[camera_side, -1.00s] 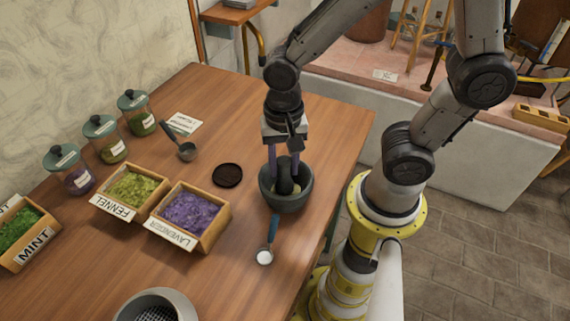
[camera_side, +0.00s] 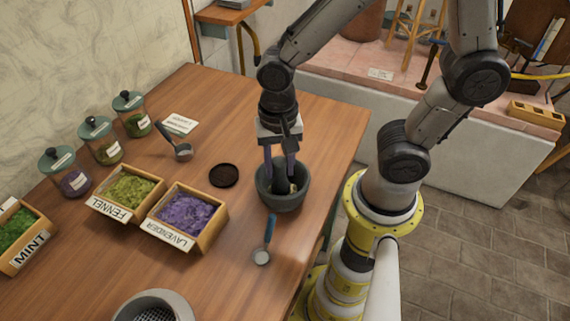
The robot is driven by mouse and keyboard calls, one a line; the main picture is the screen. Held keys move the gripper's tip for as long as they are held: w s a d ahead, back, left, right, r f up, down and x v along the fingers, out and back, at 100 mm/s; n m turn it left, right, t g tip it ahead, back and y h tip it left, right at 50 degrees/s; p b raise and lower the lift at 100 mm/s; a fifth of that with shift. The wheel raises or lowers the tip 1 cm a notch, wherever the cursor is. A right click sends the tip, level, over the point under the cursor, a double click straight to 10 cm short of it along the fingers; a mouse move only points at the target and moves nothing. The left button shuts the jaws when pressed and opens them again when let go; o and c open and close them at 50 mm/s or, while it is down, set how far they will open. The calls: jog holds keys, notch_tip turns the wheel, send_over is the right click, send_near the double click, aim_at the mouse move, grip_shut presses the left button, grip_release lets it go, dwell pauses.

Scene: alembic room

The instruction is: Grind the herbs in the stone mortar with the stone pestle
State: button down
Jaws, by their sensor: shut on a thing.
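The dark grey stone mortar (camera_side: 284,199) stands on the wooden table near its right edge. My gripper (camera_side: 281,170) points down over it, its two fingers reaching to the mortar's rim. It is shut on the dark stone pestle (camera_side: 281,187), whose lower end is inside the bowl. The pestle stands close to upright, nearer the bowl's left side. A little pale greenish matter shows in the bowl to the right of the pestle. The rest of the bowl's inside is hidden by the pestle and fingers.
A blue-handled spoon (camera_side: 269,232) lies just in front of the mortar. A dark round disc (camera_side: 223,175) lies to its left. Boxes of lavender (camera_side: 187,212), fennel (camera_side: 128,190) and mint (camera_side: 17,233), a scoop (camera_side: 182,151) and lidded jars (camera_side: 76,182) stand farther left. A grey bowl (camera_side: 181,303) is in front.

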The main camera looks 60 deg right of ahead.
jog(key=shift+w+a, duration=0.1)
jog(key=shift+w, duration=0.1)
jog(key=shift+s+f, duration=0.1)
jog(key=shift+s, duration=0.7)
jog(key=shift+w+d, duration=0.4)
jog(key=shift+d, duration=0.15)
jog(key=shift+a, duration=0.8)
jog(key=shift+r, duration=4.45)
